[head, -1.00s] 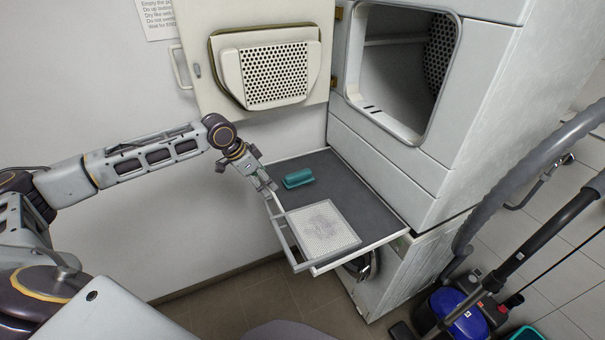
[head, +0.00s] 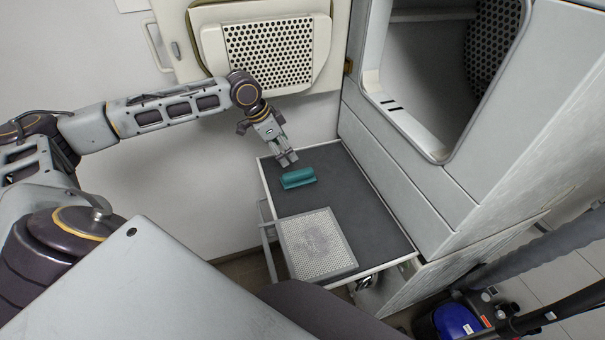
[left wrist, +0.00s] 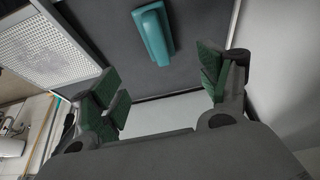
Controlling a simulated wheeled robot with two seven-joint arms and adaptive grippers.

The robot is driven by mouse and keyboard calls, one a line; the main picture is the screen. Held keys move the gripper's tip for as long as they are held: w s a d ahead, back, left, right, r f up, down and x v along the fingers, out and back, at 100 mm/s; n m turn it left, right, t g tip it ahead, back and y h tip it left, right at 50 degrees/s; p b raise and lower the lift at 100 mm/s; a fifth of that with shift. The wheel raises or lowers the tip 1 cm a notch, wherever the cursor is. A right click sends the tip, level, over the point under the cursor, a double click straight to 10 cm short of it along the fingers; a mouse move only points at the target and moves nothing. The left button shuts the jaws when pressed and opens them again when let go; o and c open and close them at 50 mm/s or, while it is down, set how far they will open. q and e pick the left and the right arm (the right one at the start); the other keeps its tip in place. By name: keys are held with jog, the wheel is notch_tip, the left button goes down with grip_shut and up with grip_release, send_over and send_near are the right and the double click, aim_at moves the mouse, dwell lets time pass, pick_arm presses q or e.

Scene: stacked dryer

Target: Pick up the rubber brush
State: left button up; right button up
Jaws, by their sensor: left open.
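The rubber brush (head: 298,178) is teal and lies on the dark grey pull-out shelf (head: 375,215), near its far left edge. It also shows in the left wrist view (left wrist: 153,34), beyond the fingertips at the top middle. My left gripper (head: 287,160) is just behind and above the brush in the head view, apart from it. In the left wrist view its green-padded fingers (left wrist: 160,85) are spread wide with nothing between them. My right gripper is not in view.
A perforated lint screen (head: 318,245) lies on the shelf, nearer than the brush. The open dryer door (head: 265,50) hangs above, close to my left arm. The dryer body (head: 440,170) stands along the shelf's right side. A blue vacuum (head: 458,320) is at lower right.

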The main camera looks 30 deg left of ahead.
pick_arm(q)
send_over(297, 173)
jog(key=s+a, duration=0.1)
notch_tip(297, 173, down, 7)
jog(key=shift+r, duration=0.2)
jog(key=shift+w+d+f, duration=0.1)
jog(key=shift+w+f, duration=0.05)
jog(key=shift+f, duration=0.45)
jog(key=shift+p+x, duration=0.3)
jog(key=shift+x, duration=2.25)
jog(key=shift+f, duration=0.1)
jog(key=c, duration=1.1)
